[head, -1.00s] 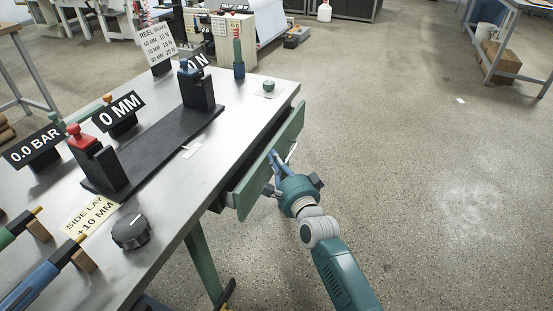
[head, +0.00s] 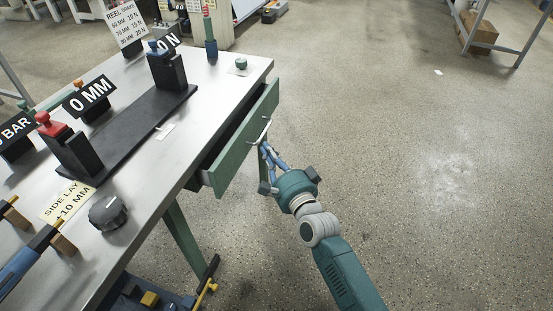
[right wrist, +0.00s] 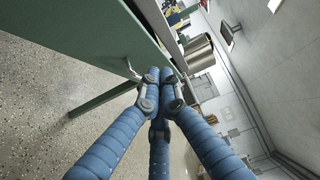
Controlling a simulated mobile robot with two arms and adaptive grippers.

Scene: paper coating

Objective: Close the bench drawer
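The bench drawer (head: 245,138) stands partly open on the right side of the metal-topped bench (head: 160,170), with a dark gap behind its green front. The front's metal handle (head: 264,129) also shows in the right wrist view (right wrist: 131,70). My right gripper (head: 266,149) has blue fingers drawn together, with the tips just outside the front near the handle. In the right wrist view the fingertips (right wrist: 160,80) meet beside the handle, which is not between them. Whether they touch it I cannot tell. My left gripper is not in view.
The bench top carries a black rail fixture (head: 130,130), a black knob (head: 108,211) and several signs. A green bench leg (head: 190,240) stands below the drawer. The floor to the right is clear; another table (head: 490,35) is far off at the top right.

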